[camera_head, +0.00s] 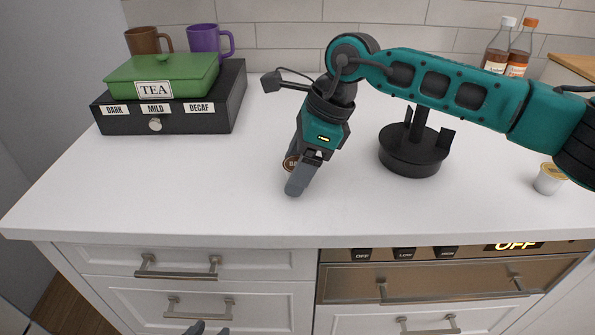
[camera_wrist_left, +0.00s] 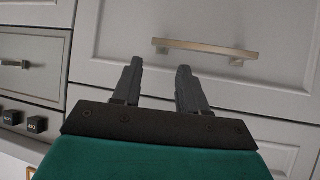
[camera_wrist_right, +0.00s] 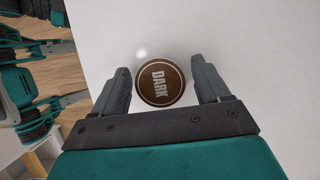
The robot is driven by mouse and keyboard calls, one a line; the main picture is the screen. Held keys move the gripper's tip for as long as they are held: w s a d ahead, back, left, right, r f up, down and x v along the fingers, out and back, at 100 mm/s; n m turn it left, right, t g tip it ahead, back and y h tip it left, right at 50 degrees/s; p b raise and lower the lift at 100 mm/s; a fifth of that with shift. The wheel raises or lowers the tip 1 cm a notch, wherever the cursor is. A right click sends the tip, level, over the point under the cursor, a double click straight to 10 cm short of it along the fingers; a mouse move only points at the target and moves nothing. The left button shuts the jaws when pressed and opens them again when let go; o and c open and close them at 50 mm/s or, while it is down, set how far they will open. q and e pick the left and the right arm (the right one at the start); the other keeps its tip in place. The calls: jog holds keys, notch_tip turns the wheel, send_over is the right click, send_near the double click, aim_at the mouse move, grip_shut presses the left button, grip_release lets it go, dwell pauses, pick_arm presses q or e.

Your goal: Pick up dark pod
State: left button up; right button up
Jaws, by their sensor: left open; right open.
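The dark pod (camera_wrist_right: 160,84), with a round brown lid reading DARK, stands on the white counter. In the right wrist view it sits between the two open fingers of my right gripper (camera_wrist_right: 164,86), with a gap on each side. In the head view my right gripper (camera_head: 296,178) points down over the pod (camera_head: 289,163), which is mostly hidden behind the fingers. My left gripper (camera_wrist_left: 158,85) is open and empty in front of the cabinet drawers; its tips show at the bottom of the head view (camera_head: 207,328).
A drawer box (camera_head: 180,122) labelled DARK, MILD and DECAF carries a green tea box (camera_head: 165,75) and mugs at the back left. A black round stand (camera_head: 412,155) is right of my right gripper. A pale pod (camera_head: 548,179) stands at the far right. The front left counter is clear.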

jog(key=c, duration=1)
jog(key=shift+o, duration=0.2)
jog(key=shift+r, duration=0.15)
